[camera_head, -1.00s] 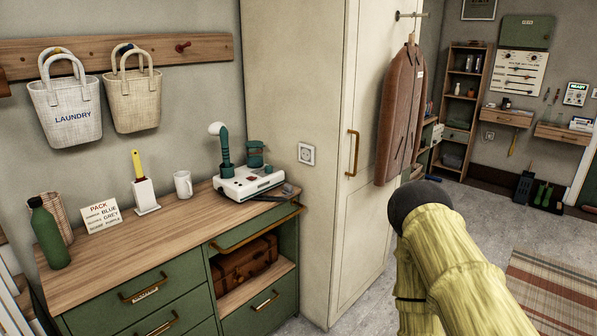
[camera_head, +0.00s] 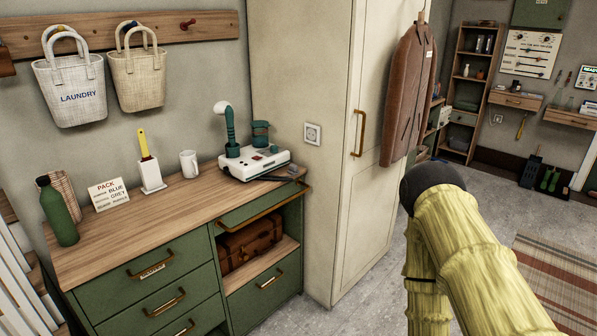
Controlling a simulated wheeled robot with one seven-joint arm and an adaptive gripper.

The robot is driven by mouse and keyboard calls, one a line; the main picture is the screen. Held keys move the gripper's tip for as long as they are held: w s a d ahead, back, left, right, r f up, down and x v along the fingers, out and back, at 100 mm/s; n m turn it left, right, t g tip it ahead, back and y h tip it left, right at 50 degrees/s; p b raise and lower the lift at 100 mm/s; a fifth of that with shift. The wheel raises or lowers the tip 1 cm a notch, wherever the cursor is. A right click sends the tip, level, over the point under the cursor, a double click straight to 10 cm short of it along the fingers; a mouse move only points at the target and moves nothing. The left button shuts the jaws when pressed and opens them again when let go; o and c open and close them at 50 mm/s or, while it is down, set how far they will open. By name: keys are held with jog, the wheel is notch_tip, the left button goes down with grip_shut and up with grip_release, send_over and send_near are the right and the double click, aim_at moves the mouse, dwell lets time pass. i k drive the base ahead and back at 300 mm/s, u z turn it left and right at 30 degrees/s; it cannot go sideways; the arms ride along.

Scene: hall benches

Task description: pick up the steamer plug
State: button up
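The steamer (camera_head: 254,162) stands at the right end of the wooden dresser top, with a white base, a green upright hose or handle with a white head, and a green tank. A small dark piece (camera_head: 293,171) lies at its right side near the dresser's edge; I cannot tell whether it is the plug or cord. A white wall socket (camera_head: 312,133) sits on the cream cabinet's side, right of the steamer. My arm, in a yellow cover with a dark rounded joint, fills the lower right. My gripper does not show.
The green dresser (camera_head: 130,232) also bears a green bottle (camera_head: 58,212), a sign card (camera_head: 108,194), a brush in a white holder (camera_head: 151,176) and a white mug (camera_head: 189,163). The cream cabinet (camera_head: 300,70) stands beside it. Grey floor is open at right, with a striped rug (camera_head: 560,285).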

aim_at(293, 168)
jog(key=z, duration=1.6)
jog(key=i, duration=2.3)
jog(key=u, duration=2.85)
